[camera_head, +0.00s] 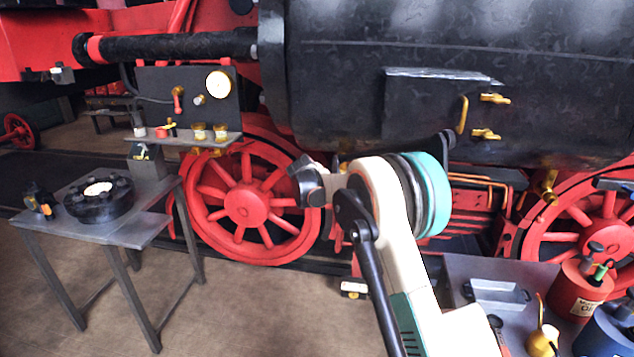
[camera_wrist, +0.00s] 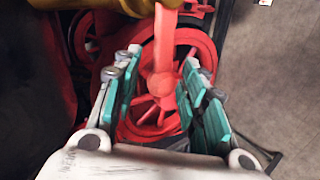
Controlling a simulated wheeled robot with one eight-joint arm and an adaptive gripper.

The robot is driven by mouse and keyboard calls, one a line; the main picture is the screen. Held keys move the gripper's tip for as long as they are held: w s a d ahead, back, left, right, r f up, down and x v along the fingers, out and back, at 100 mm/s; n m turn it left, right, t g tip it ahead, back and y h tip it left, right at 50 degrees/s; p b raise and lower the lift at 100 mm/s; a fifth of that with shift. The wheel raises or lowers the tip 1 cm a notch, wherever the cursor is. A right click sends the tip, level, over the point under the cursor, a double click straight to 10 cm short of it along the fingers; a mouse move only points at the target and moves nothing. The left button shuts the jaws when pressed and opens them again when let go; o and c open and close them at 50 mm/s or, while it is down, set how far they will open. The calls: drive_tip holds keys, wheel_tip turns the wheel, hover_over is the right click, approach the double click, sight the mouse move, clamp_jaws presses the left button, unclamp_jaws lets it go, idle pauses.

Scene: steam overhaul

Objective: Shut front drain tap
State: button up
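In the wrist view a red lever (camera_wrist: 164,45) with a rounded lower end hangs between the fingers of my gripper (camera_wrist: 163,68). Brass-coloured metal (camera_wrist: 186,12) shows at its top; this looks like a drain tap, cut off by the frame's edge. My gripper is open, with teal-padded fingers on both sides of the lever and gaps visible; I cannot tell its depth between them. In the head view my arm hides the gripper fingers and the lever. Another brass tap (camera_head: 548,187) hangs under the black cylinder at right.
A red spoked wheel (camera_head: 246,204) stands behind my arm. A grey table (camera_head: 140,232) with a black flanged part (camera_head: 98,200) is at left. A bench at right holds a tray (camera_head: 497,293), a red can (camera_head: 581,288) and a yellow oiler (camera_head: 542,340). Floor between them is mostly clear.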

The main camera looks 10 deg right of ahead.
idle(0.3)
drive_tip(key=v, duration=1.2)
drive_tip(key=shift+f, duration=0.1)
